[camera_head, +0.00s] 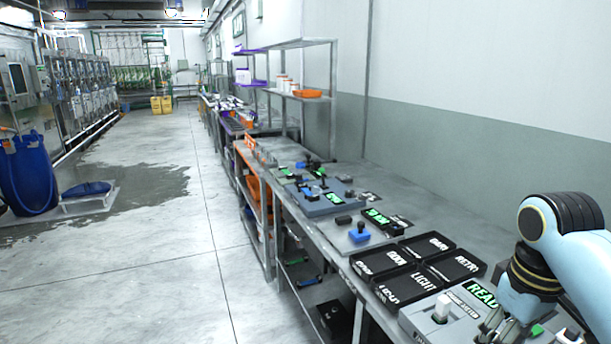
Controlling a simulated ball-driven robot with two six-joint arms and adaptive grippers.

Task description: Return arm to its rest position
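My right arm (575,250), light blue with dark joints, comes in from the right edge and bends down over the near end of the bench. My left arm and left gripper are not in view.
Several black labelled trays (408,288) lie on the metal bench (345,240) just left of my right arm. Beyond them are a blue-based switch (359,233) and a blue-grey panel (325,201). Shelving (334,95) stands behind. The floor (160,260) at left is open.

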